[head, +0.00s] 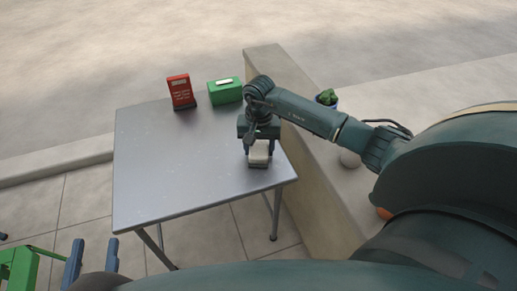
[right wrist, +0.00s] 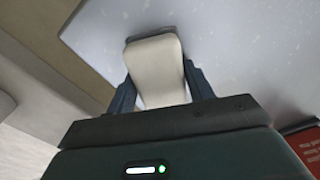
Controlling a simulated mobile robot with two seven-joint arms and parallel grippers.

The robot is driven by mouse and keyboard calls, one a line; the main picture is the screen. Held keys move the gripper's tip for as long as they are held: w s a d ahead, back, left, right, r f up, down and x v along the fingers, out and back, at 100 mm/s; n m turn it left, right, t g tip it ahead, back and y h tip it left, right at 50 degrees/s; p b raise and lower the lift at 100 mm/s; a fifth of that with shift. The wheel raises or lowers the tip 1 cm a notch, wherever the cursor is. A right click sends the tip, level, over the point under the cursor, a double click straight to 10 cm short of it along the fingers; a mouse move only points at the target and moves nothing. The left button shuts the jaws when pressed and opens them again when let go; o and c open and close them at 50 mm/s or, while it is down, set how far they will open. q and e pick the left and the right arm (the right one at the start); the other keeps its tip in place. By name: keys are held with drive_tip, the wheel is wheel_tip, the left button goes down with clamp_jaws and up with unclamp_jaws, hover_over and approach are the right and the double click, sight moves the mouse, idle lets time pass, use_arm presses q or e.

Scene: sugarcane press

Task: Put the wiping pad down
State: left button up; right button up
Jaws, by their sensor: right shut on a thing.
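The wiping pad (head: 258,157) is a cream block with a dark underside. It is at the right front part of the grey metal table (head: 180,180), near the edge. My right gripper (head: 259,146) points down from above and is shut on the pad. In the right wrist view the cream pad (right wrist: 157,70) sits between the two dark blue fingers, its dark end against or just over the tabletop; I cannot tell if it touches. My left gripper (head: 91,262) is at the lower left, its blue fingers apart and empty, away from the table.
A red box (head: 180,92) and a green box (head: 225,91) stand at the table's back edge. A low wall (head: 305,165) runs along the table's right side. A potted plant (head: 327,98) is beyond it. A green frame (head: 20,265) is at lower left. The table's middle is clear.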

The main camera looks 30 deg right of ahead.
sight(259, 145)
drive_tip(key=shift+f, duration=0.2)
drive_tip(key=o, duration=0.9)
drive_tip(key=shift+o, duration=0.2)
drive_tip(key=shift+r, duration=0.2)
wheel_tip(259, 145, up, 4)
drive_tip(key=shift+w+d+r+p, duration=0.1)
drive_tip(key=shift+r+p, duration=0.05)
drive_tip(key=shift+p, duration=0.7)
use_arm(q)
drive_tip(key=shift+w+a+n+g+y+p, duration=0.15)
drive_tip(key=shift+a+n+g+y+p, duration=0.35)
drive_tip(key=shift+y+p, duration=0.4)
use_arm(e)
wheel_tip(259, 145, up, 8)
use_arm(q)
drive_tip(key=shift+a, duration=0.1)
use_arm(e)
drive_tip(key=shift+f, duration=0.2)
